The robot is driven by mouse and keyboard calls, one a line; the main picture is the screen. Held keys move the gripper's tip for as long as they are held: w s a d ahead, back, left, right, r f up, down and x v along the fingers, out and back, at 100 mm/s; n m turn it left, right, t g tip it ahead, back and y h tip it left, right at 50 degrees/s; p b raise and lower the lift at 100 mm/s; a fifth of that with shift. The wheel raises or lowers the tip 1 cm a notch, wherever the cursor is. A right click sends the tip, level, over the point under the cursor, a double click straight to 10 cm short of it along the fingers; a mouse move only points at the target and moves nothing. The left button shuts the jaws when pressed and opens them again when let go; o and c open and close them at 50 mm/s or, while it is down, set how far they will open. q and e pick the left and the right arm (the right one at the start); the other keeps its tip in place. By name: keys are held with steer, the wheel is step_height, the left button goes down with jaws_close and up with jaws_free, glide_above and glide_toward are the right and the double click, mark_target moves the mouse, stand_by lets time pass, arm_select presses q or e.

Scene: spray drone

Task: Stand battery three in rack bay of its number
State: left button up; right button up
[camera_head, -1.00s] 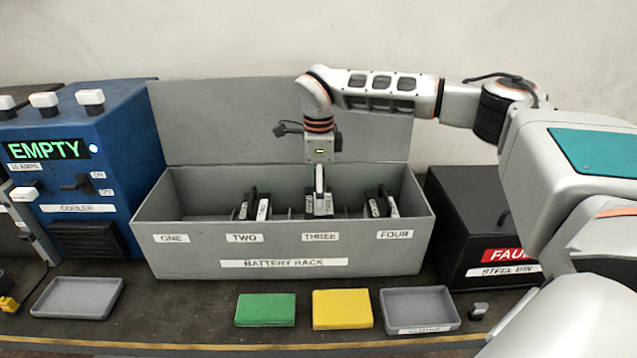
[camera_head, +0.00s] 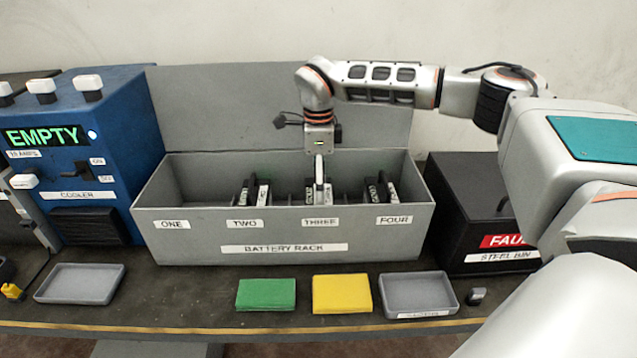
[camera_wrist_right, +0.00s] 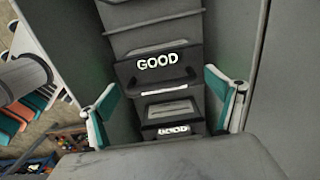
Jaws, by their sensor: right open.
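The grey battery rack (camera_head: 190,240) has bays labelled ONE to FOUR. Dark batteries with pale labels stand in bay two (camera_head: 263,192), bay three (camera_head: 309,194) and bay four (camera_head: 391,194); bay one looks empty. My right gripper (camera_head: 319,186) points down into bay three, with its fingers at the battery there. In the right wrist view, the open fingers (camera_wrist_right: 167,100) stand apart on either side of dark surfaces with GOOD labels (camera_wrist_right: 157,62). The lower part of the bay-three battery is hidden by the rack's front wall. My left gripper is out of view.
The blue cooler box (camera_head: 120,150) reads EMPTY at left. The black steel bin (camera_head: 460,215) stands at right. Grey trays (camera_head: 80,284) (camera_head: 420,312), a green pad (camera_head: 265,294) and a yellow pad (camera_head: 342,293) lie in front. The rack's raised back panel is behind my gripper.

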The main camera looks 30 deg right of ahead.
step_height(320, 180, up, 12)
steer(key=shift+p, duration=0.3)
stand_by(0.6)
